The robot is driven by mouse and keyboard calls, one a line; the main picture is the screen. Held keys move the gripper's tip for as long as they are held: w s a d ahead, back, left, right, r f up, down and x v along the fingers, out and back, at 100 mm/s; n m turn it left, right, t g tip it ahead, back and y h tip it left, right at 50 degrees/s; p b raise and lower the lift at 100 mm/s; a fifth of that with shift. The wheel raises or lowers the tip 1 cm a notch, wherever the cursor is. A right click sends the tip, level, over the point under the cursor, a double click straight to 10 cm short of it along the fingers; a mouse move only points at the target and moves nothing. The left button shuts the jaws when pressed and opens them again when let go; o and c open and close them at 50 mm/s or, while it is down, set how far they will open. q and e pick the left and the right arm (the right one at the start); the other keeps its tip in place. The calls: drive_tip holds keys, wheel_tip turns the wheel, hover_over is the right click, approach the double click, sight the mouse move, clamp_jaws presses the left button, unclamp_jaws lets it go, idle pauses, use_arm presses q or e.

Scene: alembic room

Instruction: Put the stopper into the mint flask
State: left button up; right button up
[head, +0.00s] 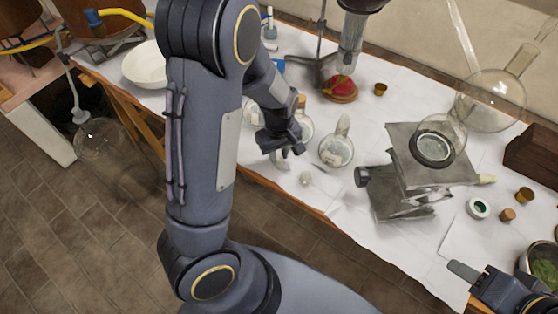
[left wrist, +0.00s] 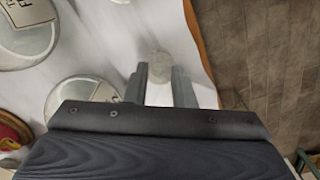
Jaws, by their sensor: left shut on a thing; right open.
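My left gripper (head: 287,158) is low over the white-covered table near its front edge. In the left wrist view its fingers (left wrist: 162,85) are shut on a pale, rounded stopper (left wrist: 160,64) at their tips. Clear labelled flasks stand beside it: one flask (head: 337,152) to its right, also in the left wrist view (left wrist: 28,42), and one just behind it (head: 304,128), in the left wrist view too (left wrist: 78,97). No mint tint is plain on either, so I cannot tell which is the mint flask. My right gripper (head: 490,284) is open at the bottom right corner.
A small pale thing (head: 305,178) shows at the table's front edge. A metal lab jack (head: 402,205) bears a round glass vessel (head: 440,148). A large flask (head: 490,100) stands behind. A red thing on a wooden stand (head: 341,88) and small corks (head: 508,214) are about.

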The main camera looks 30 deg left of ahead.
use_arm(q)
drive_tip(key=shift+r+p, duration=1.25)
drive_tip(key=shift+r, duration=0.2)
